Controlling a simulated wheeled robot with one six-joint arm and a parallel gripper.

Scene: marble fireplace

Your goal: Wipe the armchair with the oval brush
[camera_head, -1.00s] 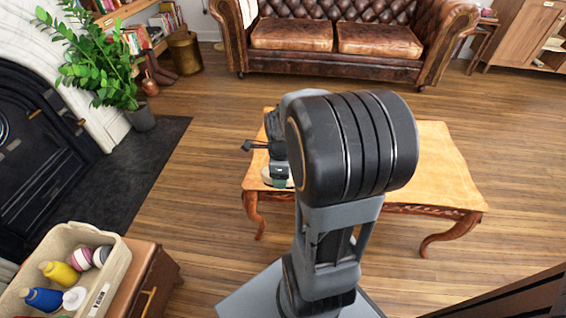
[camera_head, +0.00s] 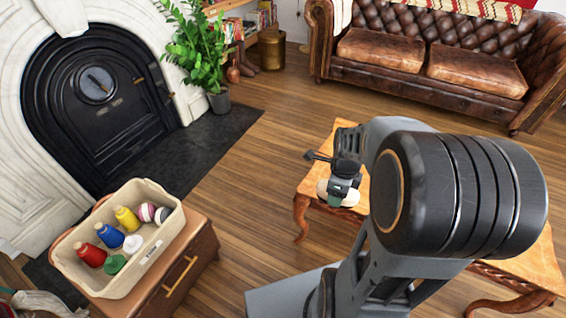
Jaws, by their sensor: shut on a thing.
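My gripper (camera_head: 343,186) hangs over the far left part of the wooden table, seen past my large dark arm joint. It is shut on a pale, rounded thing, which looks like the oval brush (camera_head: 324,191). Much of the brush is hidden by the gripper, and its bristles cannot be made out. I cannot tell whether the brush touches the tabletop. I see no single-seat armchair; the leather seat in view is a brown tufted two-cushion sofa (camera_head: 430,78) at the back right, well apart from the gripper.
The wooden table (camera_head: 534,262) is partly behind my arm. A cream bin (camera_head: 153,257) with colourful bottles and balls sits on a brown cabinet (camera_head: 205,262) at lower left. A black fireplace (camera_head: 95,85) and a potted plant (camera_head: 190,45) stand left. Open floor lies between cabinet and sofa.

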